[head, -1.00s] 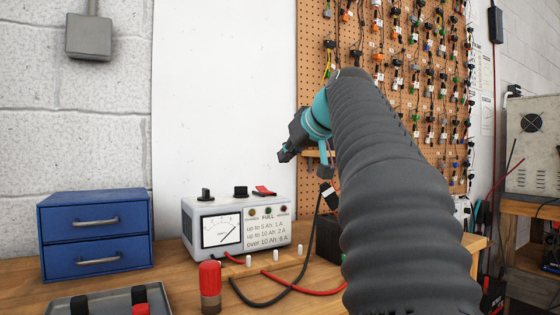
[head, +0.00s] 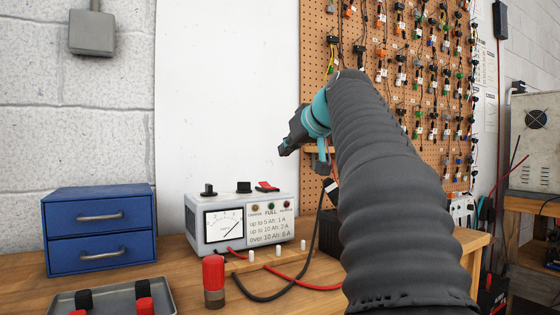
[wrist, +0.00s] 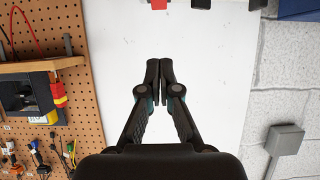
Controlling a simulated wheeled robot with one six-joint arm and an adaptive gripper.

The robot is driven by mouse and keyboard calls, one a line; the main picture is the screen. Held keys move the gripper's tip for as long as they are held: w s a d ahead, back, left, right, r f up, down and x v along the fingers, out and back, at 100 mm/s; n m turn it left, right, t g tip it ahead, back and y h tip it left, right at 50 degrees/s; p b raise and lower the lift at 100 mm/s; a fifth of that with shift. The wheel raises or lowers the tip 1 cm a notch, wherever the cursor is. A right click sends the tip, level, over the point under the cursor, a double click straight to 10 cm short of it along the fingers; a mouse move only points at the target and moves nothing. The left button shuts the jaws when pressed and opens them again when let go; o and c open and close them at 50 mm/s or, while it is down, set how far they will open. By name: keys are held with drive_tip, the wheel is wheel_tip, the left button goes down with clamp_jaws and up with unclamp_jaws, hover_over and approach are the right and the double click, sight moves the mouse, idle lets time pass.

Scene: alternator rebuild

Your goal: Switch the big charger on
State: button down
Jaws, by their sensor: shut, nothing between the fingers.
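The big charger (head: 211,248) is a light grey box with a dial meter (head: 224,226) on its front, standing on the wooden bench in the head view. Two black knobs and a red rocker switch (head: 267,187) sit along its top. In the wrist view the red switch (wrist: 159,4) shows cut off at the top edge, with black knob parts beside it. My gripper (head: 284,149) hangs above and slightly right of the charger, apart from it. In the wrist view its fingers (wrist: 160,64) are together and empty. I cannot tell the switch's position or whether the small lamps are lit.
A blue drawer unit (head: 98,232) and a grey tray (head: 66,304) are at the left. A pegboard (head: 313,60) with hanging connectors stands behind my arm.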

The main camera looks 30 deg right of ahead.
hover_over(264, 183)
drive_tip(key=s, duration=0.4)
drive_tip(key=f, duration=0.4)
drive_tip(key=shift+w, duration=0.25)
drive_tip(key=shift+w+f+b, duration=0.2)
drive_tip(key=shift+f+b, duration=0.1)
drive_tip(key=shift+f, duration=0.9)
drive_tip(key=shift+w+f, duration=0.3)
drive_tip(key=shift+f, duration=0.35)
drive_tip(key=shift+w+f, duration=0.3)
drive_tip(key=shift+f, duration=0.1)
